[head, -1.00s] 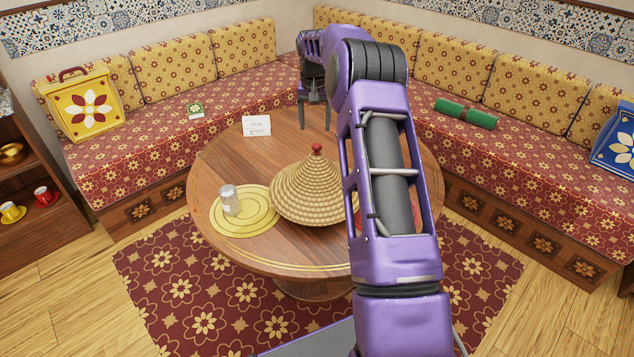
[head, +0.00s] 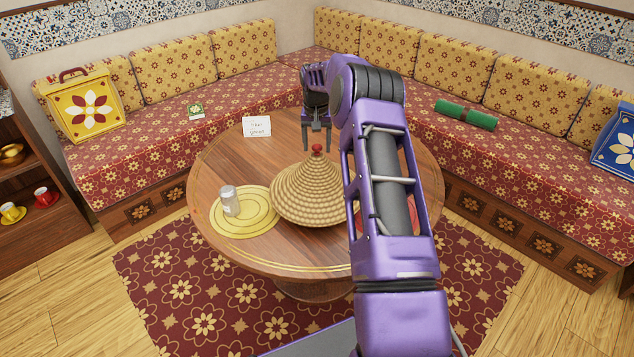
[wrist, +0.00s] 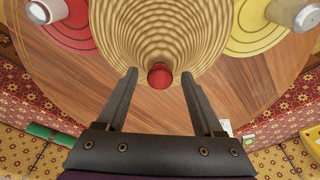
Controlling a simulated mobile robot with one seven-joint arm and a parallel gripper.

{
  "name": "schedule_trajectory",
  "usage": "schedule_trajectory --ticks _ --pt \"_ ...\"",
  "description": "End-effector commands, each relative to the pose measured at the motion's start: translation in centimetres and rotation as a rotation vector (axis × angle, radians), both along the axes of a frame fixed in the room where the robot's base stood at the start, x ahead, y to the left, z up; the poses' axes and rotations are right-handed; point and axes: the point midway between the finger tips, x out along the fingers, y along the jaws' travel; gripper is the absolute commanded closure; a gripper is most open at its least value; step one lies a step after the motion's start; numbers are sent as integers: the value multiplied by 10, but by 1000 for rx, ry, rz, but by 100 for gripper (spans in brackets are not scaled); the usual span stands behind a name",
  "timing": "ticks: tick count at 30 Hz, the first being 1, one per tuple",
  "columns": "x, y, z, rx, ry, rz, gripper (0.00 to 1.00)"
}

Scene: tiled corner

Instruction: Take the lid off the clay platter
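A woven straw cone lid (head: 308,192) with a red knob (head: 317,149) on top sits on the round wooden table. The platter under it is hidden by the lid. My gripper (head: 317,148) is over the table, close to the knob. In the wrist view the lid (wrist: 160,30) fills the top middle, and its red knob (wrist: 160,76) lies between the two fingertips of my gripper (wrist: 160,76). The fingers are wide apart, with gaps on both sides of the knob. Nothing is held.
A shaker (head: 229,200) stands on a yellow round mat (head: 262,208) left of the lid. A red mat (wrist: 68,30) with a metal-rimmed cup or jar (wrist: 45,11) lies on the other side. A white card (head: 257,127) stands at the table's back.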

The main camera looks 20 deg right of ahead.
Motion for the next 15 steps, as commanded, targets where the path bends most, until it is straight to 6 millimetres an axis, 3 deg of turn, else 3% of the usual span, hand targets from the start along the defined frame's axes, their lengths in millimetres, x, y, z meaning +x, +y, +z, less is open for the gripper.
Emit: schedule_trajectory --ticks 1,10,15 --pt "0 0 0 0 0 0 42" --pt "0 0 0 0 0 0 96" --pt "0 0 0 0 0 0 100"
